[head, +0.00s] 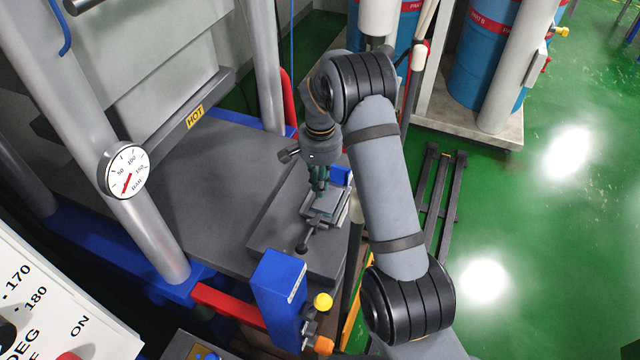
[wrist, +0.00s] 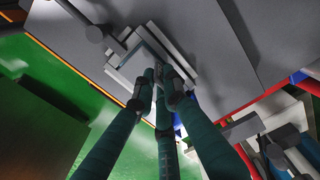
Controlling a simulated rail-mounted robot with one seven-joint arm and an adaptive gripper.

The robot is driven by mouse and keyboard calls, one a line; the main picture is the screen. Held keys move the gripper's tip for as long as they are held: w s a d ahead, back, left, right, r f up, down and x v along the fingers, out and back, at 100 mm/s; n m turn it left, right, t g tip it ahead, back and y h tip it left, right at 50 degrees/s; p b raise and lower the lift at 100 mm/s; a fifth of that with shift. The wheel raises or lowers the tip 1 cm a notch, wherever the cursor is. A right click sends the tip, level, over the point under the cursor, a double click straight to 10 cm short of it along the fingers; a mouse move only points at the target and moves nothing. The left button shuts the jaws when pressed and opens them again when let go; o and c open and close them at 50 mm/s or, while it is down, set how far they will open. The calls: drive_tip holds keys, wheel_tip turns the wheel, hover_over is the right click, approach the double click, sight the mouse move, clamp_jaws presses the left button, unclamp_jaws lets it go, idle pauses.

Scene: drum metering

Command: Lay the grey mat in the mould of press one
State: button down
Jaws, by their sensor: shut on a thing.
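My gripper (head: 319,190) has teal fingers pointing down over the small metal mould (head: 313,213) on the platen of the press at the centre. In the wrist view its fingertips (wrist: 160,76) are close together, shut on the thin grey mat, at the mould (wrist: 117,72). The mat is hard to tell apart from the grey metal, and the fingers hide part of it. I cannot tell whether it touches the mould floor. A dark handle with a round knob (head: 303,247) sticks out from the mould toward the front.
A blue box (head: 278,290) with a yellow knob stands in front. Blue drums (head: 487,60) are at the back right.

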drive_tip(key=shift+f+b, duration=0.4)
drive_tip(key=shift+f, duration=0.1)
drive_tip(key=shift+s+d+f, duration=0.1)
drive_tip(key=shift+s+f, duration=0.05)
drive_tip(key=c, duration=1.8)
unclamp_jaws()
drive_tip(key=shift+o, duration=0.4)
wheel_tip(320, 180, up, 8)
drive_tip(key=shift+f, duration=3.7)
